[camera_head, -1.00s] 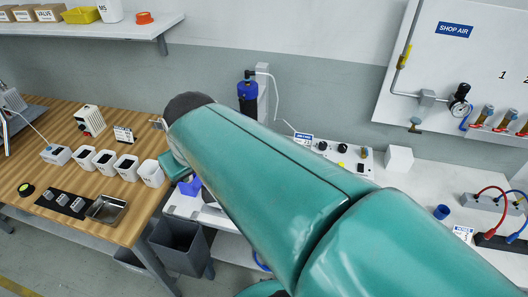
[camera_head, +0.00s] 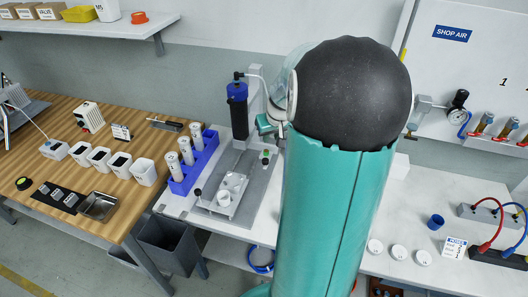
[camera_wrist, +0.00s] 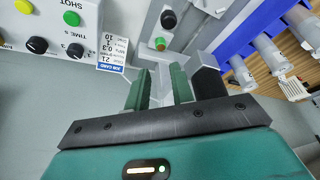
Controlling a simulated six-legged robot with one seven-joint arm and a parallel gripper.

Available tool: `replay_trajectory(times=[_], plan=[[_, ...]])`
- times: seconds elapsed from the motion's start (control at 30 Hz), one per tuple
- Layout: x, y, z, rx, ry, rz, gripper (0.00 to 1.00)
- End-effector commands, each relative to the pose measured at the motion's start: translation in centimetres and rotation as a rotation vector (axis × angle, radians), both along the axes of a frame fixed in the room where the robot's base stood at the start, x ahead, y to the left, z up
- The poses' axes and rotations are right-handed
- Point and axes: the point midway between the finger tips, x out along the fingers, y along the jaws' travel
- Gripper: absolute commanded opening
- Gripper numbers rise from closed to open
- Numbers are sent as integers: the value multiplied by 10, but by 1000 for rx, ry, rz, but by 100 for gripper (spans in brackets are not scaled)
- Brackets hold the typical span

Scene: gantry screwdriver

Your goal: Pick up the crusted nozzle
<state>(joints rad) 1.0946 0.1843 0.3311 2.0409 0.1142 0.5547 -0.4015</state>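I cannot clearly make out the crusted nozzle in either view. A dark blue and black dispenser barrel (camera_head: 238,108) stands upright on the gantry column in the head view, and its lower tip is too small to judge. In the wrist view my gripper (camera_wrist: 161,82) has two green fingers apart, with nothing visible between them. Grey column parts with a black knob (camera_wrist: 169,20) and a green button (camera_wrist: 160,44) show beyond the fingertips. In the head view my gripper is mostly hidden behind my arm, right of the barrel.
A blue rack (camera_head: 190,178) with white cartridges stands left of the gantry's grey base plate (camera_head: 213,204). A control box (camera_wrist: 60,30) with knobs and a job card (camera_wrist: 110,55) lies left in the wrist view. Cups and a metal tray (camera_head: 98,207) are on the wooden bench.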

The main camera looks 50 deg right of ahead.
Motion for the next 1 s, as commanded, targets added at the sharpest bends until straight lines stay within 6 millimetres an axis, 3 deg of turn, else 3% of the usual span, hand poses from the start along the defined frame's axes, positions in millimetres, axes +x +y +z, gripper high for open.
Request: replay_trajectory(times=[0.2,0.43,0.7,1.0], plan=[[13,-7,-37,2,2,3,24],[18,-11,-53,2,1,2,24],[31,-17,-88,1,2,2,24],[32,-18,-92,-1,0,0,22]])
